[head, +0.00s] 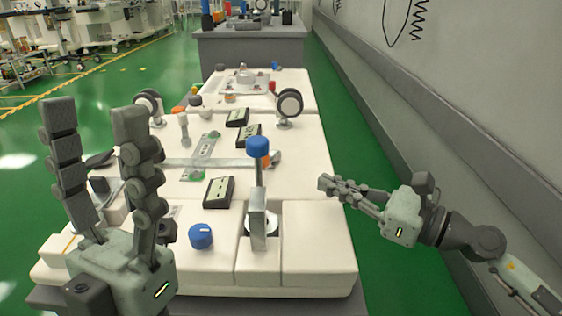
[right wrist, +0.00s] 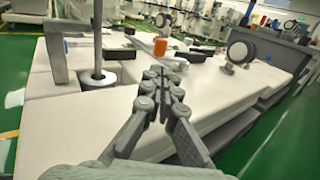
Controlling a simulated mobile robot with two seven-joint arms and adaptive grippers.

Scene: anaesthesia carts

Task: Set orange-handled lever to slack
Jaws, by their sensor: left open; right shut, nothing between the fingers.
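An orange handle (head: 264,148) stands at the right end of a flat grey bar (head: 230,162) across the white cart top; I take this as the orange-handled lever. In the right wrist view the orange handle (right wrist: 160,46) stands upright beyond my fingers. My right gripper (head: 326,184) is shut and empty, off the right edge of the cart, to the right of the handle and nearer to me; its fingers (right wrist: 163,85) meet in the right wrist view. My left gripper (head: 94,115) is open and empty, fingers up, at the left front. It hides part of the cart's left side.
A tall blue-topped lever (head: 258,148) stands in front of the orange handle. A blue knob (head: 201,236), dark display boxes (head: 219,191) and round gauges (head: 289,103) sit on the cart. A grey wall (head: 470,120) runs along the right, with green floor between.

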